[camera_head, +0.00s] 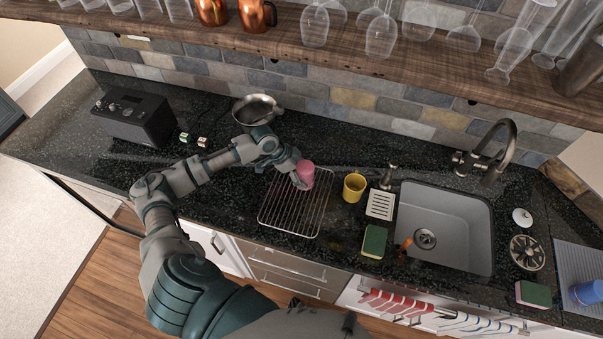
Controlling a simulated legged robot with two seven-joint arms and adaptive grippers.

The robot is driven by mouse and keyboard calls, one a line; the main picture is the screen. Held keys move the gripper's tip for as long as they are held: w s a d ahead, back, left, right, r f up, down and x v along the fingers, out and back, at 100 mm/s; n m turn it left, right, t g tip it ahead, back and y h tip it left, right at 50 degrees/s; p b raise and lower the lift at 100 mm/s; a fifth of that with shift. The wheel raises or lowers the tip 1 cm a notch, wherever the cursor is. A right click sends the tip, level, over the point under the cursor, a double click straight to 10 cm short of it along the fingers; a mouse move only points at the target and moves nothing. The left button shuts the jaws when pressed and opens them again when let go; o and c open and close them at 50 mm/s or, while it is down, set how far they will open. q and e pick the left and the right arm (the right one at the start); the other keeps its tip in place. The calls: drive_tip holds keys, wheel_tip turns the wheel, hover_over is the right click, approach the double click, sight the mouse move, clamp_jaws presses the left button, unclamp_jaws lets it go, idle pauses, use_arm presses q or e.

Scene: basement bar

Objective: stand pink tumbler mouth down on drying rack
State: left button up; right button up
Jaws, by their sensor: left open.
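The pink tumbler (306,173) stands at the back right part of the wire drying rack (292,211). Its pink closed end appears to face up, though it is small in the view. My left gripper (297,180) is at the tumbler's left side, open, with its fingers close to the tumbler. I cannot tell whether they touch it. The rack lies flat on the dark counter, and the rest of its wires are bare. My right gripper is not in view.
A yellow mug (354,187) stands right of the rack, near a soap dispenser (387,176) and a sponge (375,241). The sink (443,226) is further right. A metal pan (257,109) sits behind my arm. Glasses line the shelf (350,62) above.

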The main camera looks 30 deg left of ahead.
use_arm(q)
drive_tip(key=w+p+v, duration=0.1)
drive_tip(key=p+v, duration=0.6)
drive_tip(key=v, duration=1.1)
drive_tip(key=shift+r, duration=0.2)
drive_tip(key=shift+d, duration=0.2)
